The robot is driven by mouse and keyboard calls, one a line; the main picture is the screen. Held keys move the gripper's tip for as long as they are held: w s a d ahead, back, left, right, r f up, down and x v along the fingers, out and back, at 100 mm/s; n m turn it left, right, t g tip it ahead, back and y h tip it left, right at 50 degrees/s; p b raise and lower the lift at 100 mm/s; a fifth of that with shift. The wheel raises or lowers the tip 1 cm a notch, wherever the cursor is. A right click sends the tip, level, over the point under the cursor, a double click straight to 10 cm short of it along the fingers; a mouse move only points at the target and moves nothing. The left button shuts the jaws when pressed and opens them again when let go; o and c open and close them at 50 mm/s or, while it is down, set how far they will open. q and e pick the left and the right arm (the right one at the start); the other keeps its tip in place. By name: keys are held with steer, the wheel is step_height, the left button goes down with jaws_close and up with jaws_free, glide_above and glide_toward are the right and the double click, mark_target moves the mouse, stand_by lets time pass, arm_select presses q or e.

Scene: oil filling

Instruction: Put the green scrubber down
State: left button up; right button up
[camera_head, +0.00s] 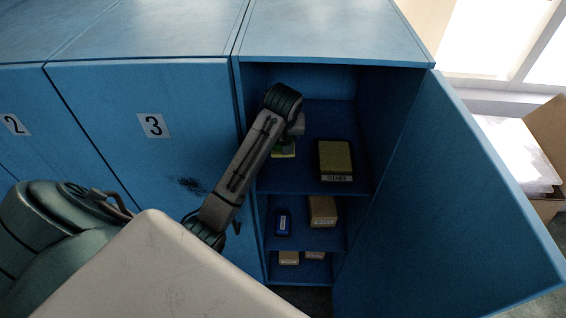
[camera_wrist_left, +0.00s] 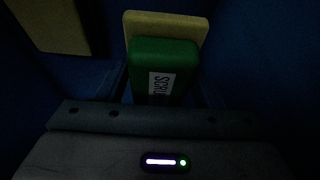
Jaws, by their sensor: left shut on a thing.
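The green scrubber (camera_wrist_left: 162,68) shows in the left wrist view with a white label on its face, between the two fingers of my left gripper (camera_head: 285,140). It also shows in the head view as a small green and yellow patch (camera_head: 284,152) below the gripper, mostly hidden by the arm. My left gripper is inside the open locker, shut on the scrubber, over the left part of the upper shelf (camera_head: 304,184). Whether the scrubber touches the shelf I cannot tell. My right gripper is in neither view.
A yellow-topped block labelled like cleaner (camera_head: 335,157) stands right of the scrubber. A lower shelf holds a blue item (camera_head: 283,222) and a brown box (camera_head: 322,211); small boxes (camera_head: 288,257) lie below. The locker door (camera_head: 440,210) hangs open at right.

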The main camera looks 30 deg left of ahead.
mark_target(283, 163)
arm_select(q)
steer(key=shift+w+f, duration=0.1)
steer(key=shift+f, duration=0.35)
steer(key=f, duration=0.4)
steer(key=shift+w+a, duration=0.1)
steer(key=shift+a, duration=0.1)
steer(key=shift+f, duration=2.55)
steer(key=shift+d, duration=0.1)
steer(key=shift+f, duration=0.15)
steer(key=o, duration=1)
